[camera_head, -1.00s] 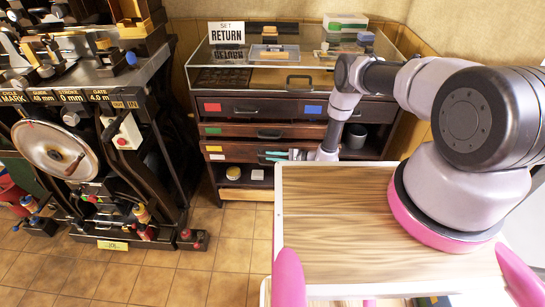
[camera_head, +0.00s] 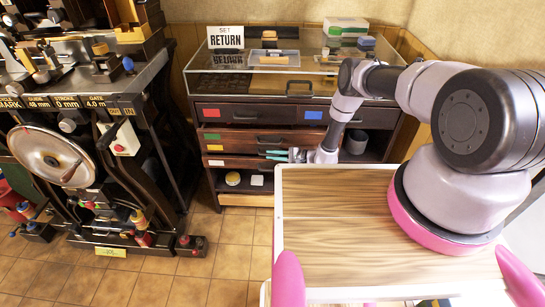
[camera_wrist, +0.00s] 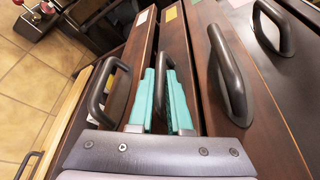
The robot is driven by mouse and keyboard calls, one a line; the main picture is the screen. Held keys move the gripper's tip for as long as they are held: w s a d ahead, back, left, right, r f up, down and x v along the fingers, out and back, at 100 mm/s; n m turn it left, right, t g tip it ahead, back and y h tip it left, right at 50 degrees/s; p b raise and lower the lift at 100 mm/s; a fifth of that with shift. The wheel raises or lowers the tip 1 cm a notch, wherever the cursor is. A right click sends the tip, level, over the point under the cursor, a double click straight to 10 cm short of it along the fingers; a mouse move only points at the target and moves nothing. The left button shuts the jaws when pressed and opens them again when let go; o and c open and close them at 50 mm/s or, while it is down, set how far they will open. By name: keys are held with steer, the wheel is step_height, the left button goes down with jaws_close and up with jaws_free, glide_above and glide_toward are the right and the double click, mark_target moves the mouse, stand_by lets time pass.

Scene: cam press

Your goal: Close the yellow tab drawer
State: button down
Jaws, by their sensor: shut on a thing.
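The yellow tab drawer is a dark wood drawer with a small yellow tab (camera_head: 215,147), in the cabinet below the green tab (camera_head: 212,136) and above the white tab (camera_head: 216,162). Its yellow tab also shows at the top of the wrist view (camera_wrist: 170,13). My gripper (camera_head: 277,154) reaches the cabinet front from the right. In the wrist view, my gripper's teal fingers (camera_wrist: 165,75) lie on both sides of the yellow drawer's dark bar handle (camera_wrist: 169,60) and are shut on it. The drawer's front looks close to its neighbours; whether it is flush is unclear.
Neighbouring handles stand close on both sides in the wrist view: one (camera_wrist: 108,90) left, another (camera_wrist: 228,80) right. A dark cup (camera_head: 357,141) stands on the right shelf. A press machine (camera_head: 100,150) is at left.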

steer(key=c, duration=0.9)
jaws_free()
steer(key=shift+o, duration=0.2)
steer(key=v, duration=1.1)
steer(key=shift+w+f, duration=0.1)
steer(key=shift+f, duration=0.05)
steer(key=shift+c, duration=0.3)
